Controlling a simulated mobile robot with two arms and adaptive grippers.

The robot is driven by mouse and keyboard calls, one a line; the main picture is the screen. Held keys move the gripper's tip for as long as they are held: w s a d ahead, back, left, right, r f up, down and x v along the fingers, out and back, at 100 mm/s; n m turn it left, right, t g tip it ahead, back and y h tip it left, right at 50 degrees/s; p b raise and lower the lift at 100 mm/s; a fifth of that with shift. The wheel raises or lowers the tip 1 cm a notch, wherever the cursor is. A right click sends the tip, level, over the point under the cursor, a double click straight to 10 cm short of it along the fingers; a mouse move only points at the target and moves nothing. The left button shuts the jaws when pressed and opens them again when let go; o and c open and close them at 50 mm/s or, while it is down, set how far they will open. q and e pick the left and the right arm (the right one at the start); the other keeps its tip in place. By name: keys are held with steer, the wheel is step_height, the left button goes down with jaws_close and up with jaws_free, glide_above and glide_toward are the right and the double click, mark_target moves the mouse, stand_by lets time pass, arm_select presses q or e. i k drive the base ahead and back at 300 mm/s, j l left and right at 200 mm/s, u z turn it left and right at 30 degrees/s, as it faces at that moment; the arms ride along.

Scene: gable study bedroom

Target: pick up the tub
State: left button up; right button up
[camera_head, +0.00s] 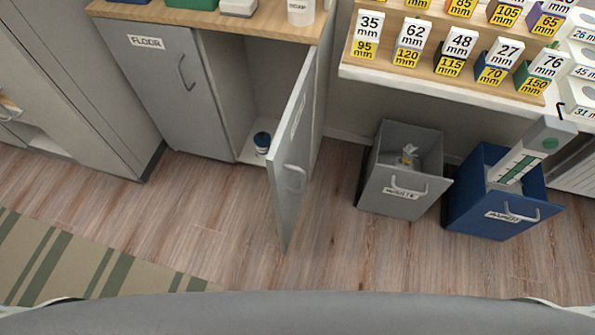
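A small dark blue and white container (262,143), which looks like a tub, stands on the floor of the open cabinet compartment. The grey cabinet door (291,155) is swung outward just to the right of it. The tub's front is uncovered from this angle, but its lower part is small and hard to make out. Neither of my grippers shows; only pale parts of my own body show along the bottom edge.
A closed door (160,90) marked FLOOR is left of the opening. A grey bin (403,185) and a blue bin (500,215) stand to the right, below a shelf (440,85) of numbered blocks. A striped rug (80,260) lies front left; the wood floor between is clear.

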mark_target(262, 150)
steer(key=i+j, duration=0.1)
steer(key=j, duration=0.35)
steer(key=i+j, duration=0.1)
steer(key=j, duration=0.4)
steer(key=i+j, duration=0.1)
steer(key=j, duration=0.35)
steer(key=i+j, duration=0.1)
steer(key=j, duration=0.35)
